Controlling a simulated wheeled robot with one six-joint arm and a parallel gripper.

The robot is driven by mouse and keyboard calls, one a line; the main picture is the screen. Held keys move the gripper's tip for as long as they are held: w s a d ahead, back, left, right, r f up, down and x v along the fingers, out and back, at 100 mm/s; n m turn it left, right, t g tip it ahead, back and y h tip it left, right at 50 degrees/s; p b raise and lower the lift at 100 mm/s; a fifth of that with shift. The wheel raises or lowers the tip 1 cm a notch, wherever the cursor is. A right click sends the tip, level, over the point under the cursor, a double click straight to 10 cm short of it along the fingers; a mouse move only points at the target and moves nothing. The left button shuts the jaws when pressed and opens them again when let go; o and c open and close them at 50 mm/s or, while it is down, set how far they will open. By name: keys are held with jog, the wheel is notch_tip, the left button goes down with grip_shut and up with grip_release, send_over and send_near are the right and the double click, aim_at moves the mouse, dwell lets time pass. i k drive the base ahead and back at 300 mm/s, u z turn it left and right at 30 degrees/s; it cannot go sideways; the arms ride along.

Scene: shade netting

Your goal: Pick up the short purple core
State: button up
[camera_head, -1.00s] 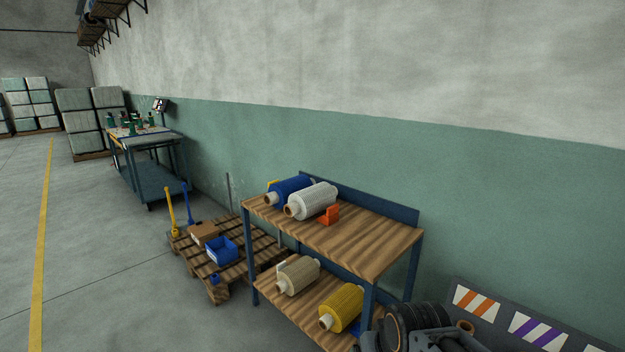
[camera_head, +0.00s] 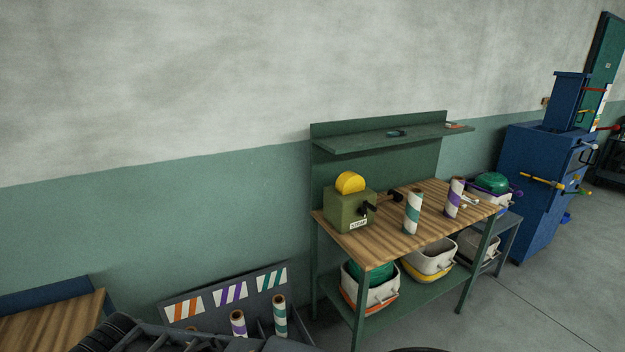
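Two cores with purple and white spiral stripes are in view. One purple core (camera_head: 454,198) stands upright on the wooden top of the green bench (camera_head: 358,240), towards its right end. The other purple core (camera_head: 238,323) stands in the grey rack (camera_head: 197,304) at the lower left, its lower part hidden by my arm. I cannot tell for sure which is the short one. A teal striped core (camera_head: 412,212) stands on the bench, and another teal core (camera_head: 280,316) stands in the rack. Dark links of my arm cross the bottom left, but my gripper does not show.
An olive box with a yellow top (camera_head: 350,205) sits on the bench's left. White bins (camera_head: 370,293) fill the lower shelf. A blue cabinet (camera_head: 540,185) with projecting handles stands at the right. Open floor (camera_head: 540,300) lies at the lower right. A wooden table (camera_head: 60,325) is at lower left.

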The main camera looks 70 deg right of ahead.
aim_at(456, 185)
jog(key=z, duration=4.35)
jog(key=i, duration=2.9)
jog(key=u, duration=3.25)
